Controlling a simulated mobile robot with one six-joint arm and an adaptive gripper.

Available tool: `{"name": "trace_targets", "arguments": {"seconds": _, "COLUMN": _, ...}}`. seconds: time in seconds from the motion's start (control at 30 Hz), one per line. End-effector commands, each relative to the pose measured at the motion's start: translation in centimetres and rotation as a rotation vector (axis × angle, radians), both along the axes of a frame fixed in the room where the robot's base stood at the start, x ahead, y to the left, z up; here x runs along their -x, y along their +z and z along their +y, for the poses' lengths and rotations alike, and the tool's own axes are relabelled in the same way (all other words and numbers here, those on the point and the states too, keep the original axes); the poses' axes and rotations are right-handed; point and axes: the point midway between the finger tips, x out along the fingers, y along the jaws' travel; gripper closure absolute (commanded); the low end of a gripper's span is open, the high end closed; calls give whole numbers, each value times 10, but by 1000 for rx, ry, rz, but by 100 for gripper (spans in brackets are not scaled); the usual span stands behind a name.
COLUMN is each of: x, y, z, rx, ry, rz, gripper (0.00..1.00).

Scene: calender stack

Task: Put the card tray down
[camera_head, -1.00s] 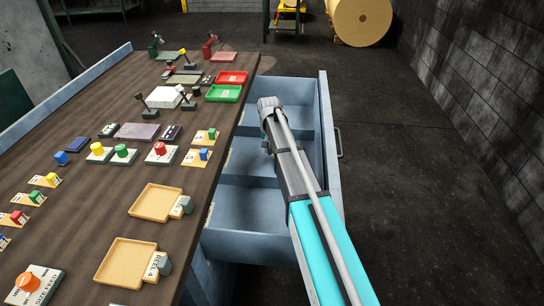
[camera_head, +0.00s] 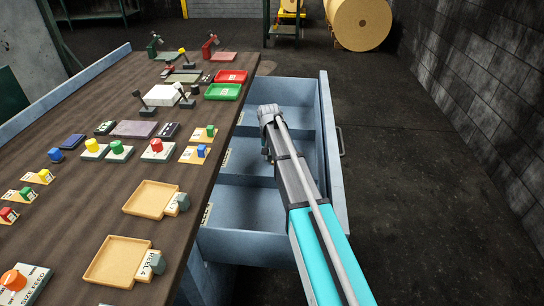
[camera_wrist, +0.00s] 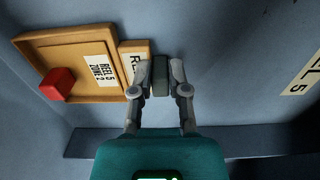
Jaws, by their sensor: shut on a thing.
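The card tray (camera_wrist: 107,42) is a shallow tan tray labelled REEL 5 ZONE 2, with a red block (camera_wrist: 57,84) in it. My gripper (camera_wrist: 159,72) is shut on the tray's dark grey handle block, at the tray's right in the wrist view. The tray is over blue-grey drawer surfaces; I cannot tell whether it touches the floor. In the head view my arm reaches over the open blue-grey drawer (camera_head: 333,160); the held tray and the fingertips are hidden there.
The drawer has dividers and compartments. A REEL 5 label (camera_wrist: 302,76) is on a drawer surface at the right. Two similar tan trays (camera_head: 126,208) (camera_head: 92,268) lie on the brown table (camera_head: 60,232) to the left. Green (camera_head: 222,92) and red (camera_head: 231,76) trays stand farther back.

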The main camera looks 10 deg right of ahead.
Motion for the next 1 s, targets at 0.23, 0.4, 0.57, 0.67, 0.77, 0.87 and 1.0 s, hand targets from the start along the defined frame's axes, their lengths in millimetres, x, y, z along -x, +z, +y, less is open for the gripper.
{"name": "trace_targets", "arguments": {"seconds": 0.23, "x": 0, "y": -2, "z": 0, "rx": 0, "ry": 0, "rz": 0, "gripper": 58}}
{"name": "trace_targets", "arguments": {"seconds": 0.4, "x": 0, "y": -2, "z": 0, "rx": 0, "ry": 0, "rz": 0, "gripper": 44}}
{"name": "trace_targets", "arguments": {"seconds": 0.57, "x": 0, "y": -2, "z": 0, "rx": 0, "ry": 0, "rz": 0, "gripper": 44}}
{"name": "trace_targets", "arguments": {"seconds": 0.67, "x": 0, "y": -2, "z": 0, "rx": 0, "ry": -1, "rz": 0, "gripper": 44}}
{"name": "trace_targets", "arguments": {"seconds": 0.77, "x": 0, "y": -1, "z": -1, "rx": 0, "ry": -1, "rz": 0, "gripper": 44}}
{"name": "trace_targets", "arguments": {"seconds": 0.87, "x": 0, "y": 2, "z": -1, "rx": 0, "ry": -1, "rz": 0, "gripper": 44}}
{"name": "trace_targets", "arguments": {"seconds": 1.0, "x": 0, "y": 9, "z": -1, "rx": 0, "ry": -1, "rz": 0, "gripper": 44}}
